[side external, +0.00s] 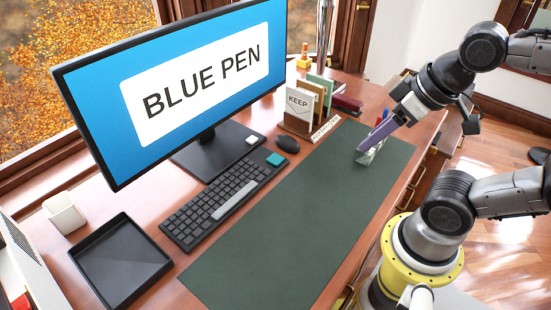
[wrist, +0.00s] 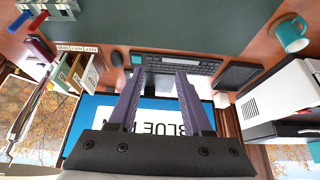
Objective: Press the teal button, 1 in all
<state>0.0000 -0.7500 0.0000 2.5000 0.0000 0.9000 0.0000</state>
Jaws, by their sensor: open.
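The teal button (side external: 276,159) is a small square block at the far right end of the black keyboard (side external: 222,202), near the mouse (side external: 287,145).
A pale square block (side external: 252,139) sits near the monitor stand. The monitor (side external: 190,85) reads "BLUE PEN". A letter rack (side external: 310,118) stands behind the mouse. The green mat (side external: 290,235) is mostly clear. A teal mug (wrist: 290,33) also shows.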

